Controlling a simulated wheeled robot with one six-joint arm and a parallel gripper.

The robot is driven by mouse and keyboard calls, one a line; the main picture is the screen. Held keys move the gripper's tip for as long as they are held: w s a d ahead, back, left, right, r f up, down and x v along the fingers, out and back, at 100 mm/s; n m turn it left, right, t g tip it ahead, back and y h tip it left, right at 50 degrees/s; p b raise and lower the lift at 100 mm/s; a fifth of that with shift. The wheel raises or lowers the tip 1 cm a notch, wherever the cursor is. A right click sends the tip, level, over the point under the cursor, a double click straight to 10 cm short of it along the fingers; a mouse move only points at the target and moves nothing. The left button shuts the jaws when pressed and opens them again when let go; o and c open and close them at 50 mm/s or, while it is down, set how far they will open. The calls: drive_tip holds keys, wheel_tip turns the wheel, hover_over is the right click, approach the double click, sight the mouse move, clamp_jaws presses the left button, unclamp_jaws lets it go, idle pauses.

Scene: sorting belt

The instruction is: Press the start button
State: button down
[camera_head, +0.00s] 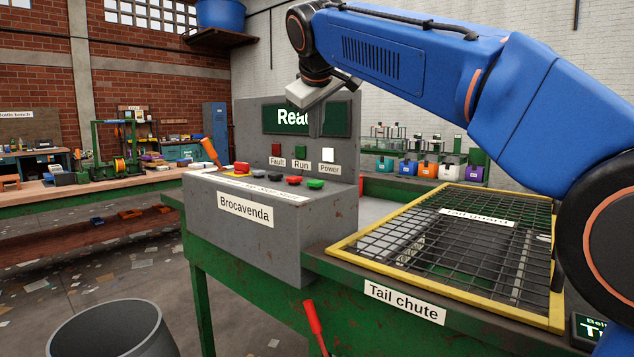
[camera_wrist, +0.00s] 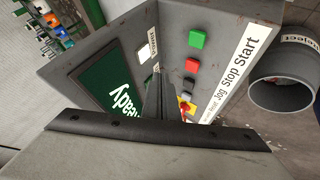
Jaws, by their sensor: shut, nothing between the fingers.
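The green button (camera_head: 316,183) sits at the right end of the button row on the grey control box (camera_head: 240,238). In the wrist view the green button (camera_wrist: 196,39) is beside the word "Start" on the label strip (camera_wrist: 236,65). A red button (camera_head: 294,180) sits next to it, and it also shows in the wrist view (camera_wrist: 191,65). My gripper (camera_head: 315,132) is shut and empty, pointing down in front of the "Ready" display (camera_head: 284,118), above the box and apart from the buttons. In the wrist view my gripper (camera_wrist: 158,85) hides part of the panel.
The power lamp (camera_head: 328,155) is lit white; the fault lamp (camera_head: 276,150) and run lamp (camera_head: 301,152) look dark. A yellow-framed mesh guard (camera_head: 350,243) lies right of the box. A red handle (camera_head: 313,317) sticks up in front. A grey bin (camera_head: 110,335) stands at lower left.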

sight(316, 182)
drive_tip(key=shift+f, duration=4.4)
drive_tip(key=shift+f, duration=0.95)
drive_tip(key=shift+r, duration=0.9)
drive_tip(key=shift+r, duration=2.55)
